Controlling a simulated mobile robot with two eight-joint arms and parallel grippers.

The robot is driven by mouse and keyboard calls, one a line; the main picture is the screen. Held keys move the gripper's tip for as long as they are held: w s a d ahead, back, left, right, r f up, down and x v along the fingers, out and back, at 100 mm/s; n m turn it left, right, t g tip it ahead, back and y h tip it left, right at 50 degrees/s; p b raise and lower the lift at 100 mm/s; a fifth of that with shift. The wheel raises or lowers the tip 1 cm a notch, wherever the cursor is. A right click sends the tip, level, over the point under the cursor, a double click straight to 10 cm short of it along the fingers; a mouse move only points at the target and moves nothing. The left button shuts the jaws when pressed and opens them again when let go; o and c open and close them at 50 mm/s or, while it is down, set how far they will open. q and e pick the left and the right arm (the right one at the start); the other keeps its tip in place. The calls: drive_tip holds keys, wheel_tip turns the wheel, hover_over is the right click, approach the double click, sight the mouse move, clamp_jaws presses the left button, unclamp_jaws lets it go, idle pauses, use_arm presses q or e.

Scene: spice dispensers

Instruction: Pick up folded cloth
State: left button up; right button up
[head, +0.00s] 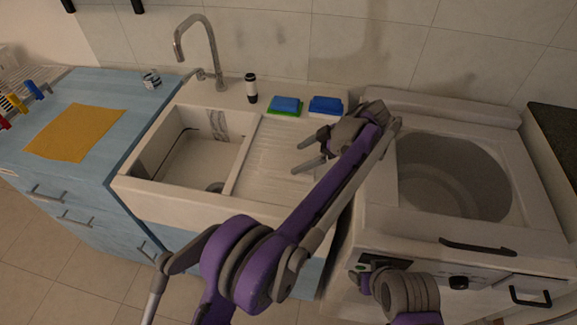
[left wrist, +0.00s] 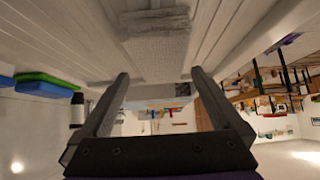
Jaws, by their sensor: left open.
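A light grey, textured folded cloth (left wrist: 155,45) lies on the ridged white drainboard at the top of the left wrist view. I cannot make it out in the head view, where my left arm covers part of the drainboard. My left gripper (head: 307,156) is open and empty over the right part of the drainboard (head: 265,165). In the left wrist view its two fingers (left wrist: 155,100) are spread apart, with the cloth beyond their tips and a gap between. My right gripper is not in view.
A blue and a green sponge (head: 286,105), a blue-topped box (head: 325,106) and a black-and-white bottle (head: 251,88) stand along the back. The sink basin (head: 190,155) is left. An open-topped washer (head: 450,180) is right. A flat yellow cloth (head: 75,132) lies on the blue cabinet.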

sight(288, 162)
use_arm(q)
drive_tip(key=shift+x, duration=2.75)
drive_tip(key=shift+a+r, duration=0.1)
drive_tip(key=shift+r, duration=0.1)
drive_tip(key=c, duration=1.2)
